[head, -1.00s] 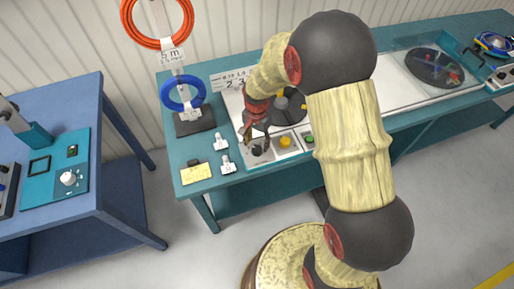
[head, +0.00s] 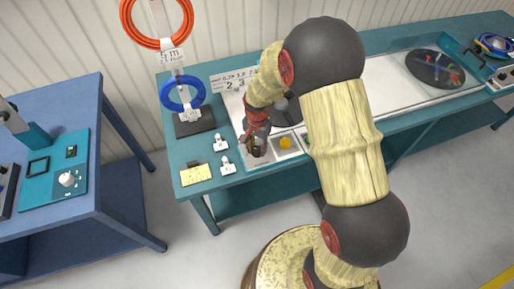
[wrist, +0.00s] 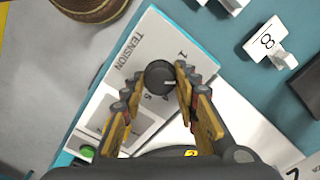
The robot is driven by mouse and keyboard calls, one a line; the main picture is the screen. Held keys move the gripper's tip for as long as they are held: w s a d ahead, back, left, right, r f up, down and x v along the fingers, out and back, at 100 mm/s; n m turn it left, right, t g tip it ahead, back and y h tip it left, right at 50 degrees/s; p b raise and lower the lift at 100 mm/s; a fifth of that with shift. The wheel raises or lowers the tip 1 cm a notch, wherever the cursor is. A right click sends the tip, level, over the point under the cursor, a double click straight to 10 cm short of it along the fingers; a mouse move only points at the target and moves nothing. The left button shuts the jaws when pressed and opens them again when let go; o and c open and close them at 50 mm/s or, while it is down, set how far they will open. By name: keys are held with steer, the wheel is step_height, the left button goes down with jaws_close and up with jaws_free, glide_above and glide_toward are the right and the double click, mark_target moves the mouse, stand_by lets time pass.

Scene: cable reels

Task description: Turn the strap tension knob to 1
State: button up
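The tension knob (wrist: 158,75) is a small dark round knob with a white pointer mark, on a white panel (wrist: 150,40) printed TENSION. In the wrist view the mark points to the lower right, away from the printed 1. My gripper (wrist: 159,73) is open, with one finger on each side of the knob. The fingertips are close to it; whether they touch is unclear.
A yellow button (head: 285,143) sits right of the gripper. White clip tags (head: 227,166) and a yellow card (head: 195,174) lie left on the teal bench (head: 205,150). A stand holds blue (head: 182,94) and orange cable coils. A separate blue table (head: 50,110) has a white knob (head: 68,179).

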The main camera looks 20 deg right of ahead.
steer(key=c, duration=0.5)
steer(key=shift+c, duration=0.2)
steer(key=n+p, duration=0.1)
steer(key=n, duration=0.2)
steer(key=shift+r+n+p, duration=0.1)
steer(key=shift+n+p, duration=0.2)
steer(key=n+p, duration=0.1)
steer(key=n, duration=0.3)
steer(key=shift+n, duration=0.3)
steer(key=o, duration=1.2)
steer(key=shift+c, duration=0.2)
